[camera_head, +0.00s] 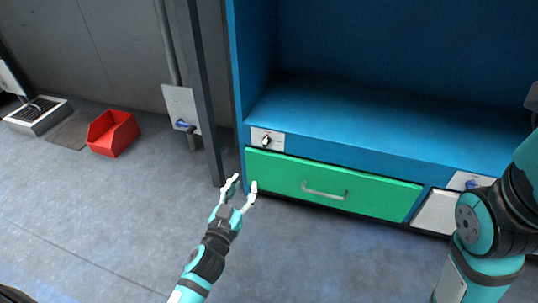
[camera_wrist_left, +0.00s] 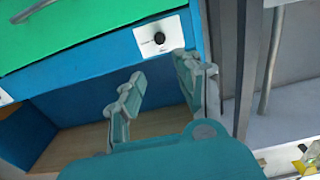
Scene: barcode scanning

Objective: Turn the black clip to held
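The black clip (camera_head: 266,141) sits on a small white plate (camera_head: 276,135) on the blue cabinet's front, above the left end of the green drawer. In the left wrist view the black clip (camera_wrist_left: 159,38) shows as a small dark knob on its plate, beyond my fingertips. My left gripper (camera_head: 242,185) is open and empty, in front of the cabinet's left edge and below the clip in the head view. The open fingers of my left gripper (camera_wrist_left: 160,72) also show in the wrist view, apart from the clip. My right arm is at the right edge; its gripper is out of view.
The green drawer (camera_head: 280,178) is shut and has a grey handle (camera_head: 325,190). A second plate with a blue part (camera_head: 472,182) is at the cabinet's right. A dark post (camera_head: 202,90) stands left of the cabinet. A red bin (camera_head: 112,133) is on the floor.

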